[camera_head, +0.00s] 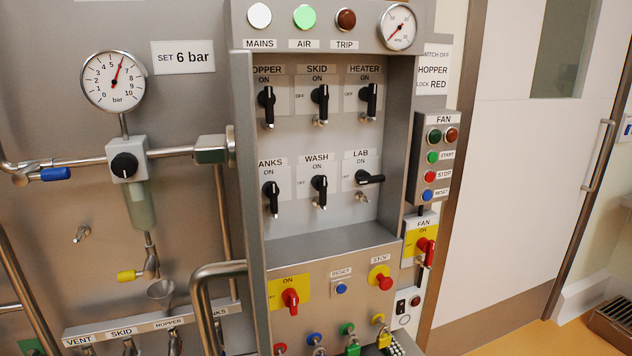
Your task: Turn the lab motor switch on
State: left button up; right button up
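The LAB motor switch (369,178) is a black rotary handle in the lower right of the grey switch cabinet. Its handle lies horizontal, with its longer end to the right. ON is printed above it and OFF to its left. The handles of the WASH switch (319,190) and the HEATER switch (369,100) stand vertical under their ON marks, as do the others. A small metal fitting sits just below the LAB handle. Neither of my grippers is in view.
The cabinet's side walls (398,140) frame the recessed switches. A bent metal handle (203,290) sticks out at lower left. The FAN button box (436,160) and a red FAN switch (427,248) are at right. A white door (540,180) stands beyond.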

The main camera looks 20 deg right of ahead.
aim_at(362, 176)
jog(key=l+u, duration=0.2)
jog(key=l, duration=0.2)
jog(key=l+u, duration=0.2)
jog(key=l, duration=0.25)
jog(key=k+l+u, duration=0.2)
jog(key=l, duration=0.2)
jog(key=l+u, duration=0.2)
jog(key=l, duration=0.2)
jog(key=k+l+u, duration=0.2)
jog(key=l, duration=0.15)
jog(key=i+l, duration=0.05)
